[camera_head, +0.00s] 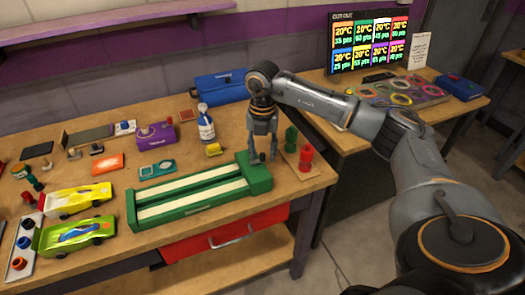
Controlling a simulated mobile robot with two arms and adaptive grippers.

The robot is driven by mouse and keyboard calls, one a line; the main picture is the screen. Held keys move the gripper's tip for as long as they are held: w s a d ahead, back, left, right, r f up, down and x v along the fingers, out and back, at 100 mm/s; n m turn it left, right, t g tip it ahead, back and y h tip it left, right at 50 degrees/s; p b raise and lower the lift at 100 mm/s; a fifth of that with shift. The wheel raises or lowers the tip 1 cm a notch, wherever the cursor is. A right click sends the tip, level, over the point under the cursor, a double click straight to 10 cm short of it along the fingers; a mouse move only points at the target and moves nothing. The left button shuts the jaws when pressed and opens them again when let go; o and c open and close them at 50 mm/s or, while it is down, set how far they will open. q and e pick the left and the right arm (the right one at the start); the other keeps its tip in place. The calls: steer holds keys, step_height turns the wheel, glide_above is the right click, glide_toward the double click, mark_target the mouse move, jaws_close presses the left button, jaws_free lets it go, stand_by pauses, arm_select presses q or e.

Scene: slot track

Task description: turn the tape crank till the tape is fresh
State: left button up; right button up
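A long green tape unit (195,199) with two pale tape strips lies on the bench, with a taller green block at its right end. My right gripper (263,158) points straight down at the back of that block. Its two fingers stand apart with a gap between them. The fingertips are at or just behind the block's upper edge; I cannot tell whether they touch it. I cannot make out a crank; it may be hidden by the fingers or too small to see. My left gripper is not in view.
A white-and-blue bottle (206,125), a yellow block (214,149) and a blue toolbox (221,86) stand behind the unit. Toy cars (75,234) lie at left.

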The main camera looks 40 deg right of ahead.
mark_target(262, 154)
step_height(262, 154, up, 12)
stand_by(0.6)
stand_by(0.4)
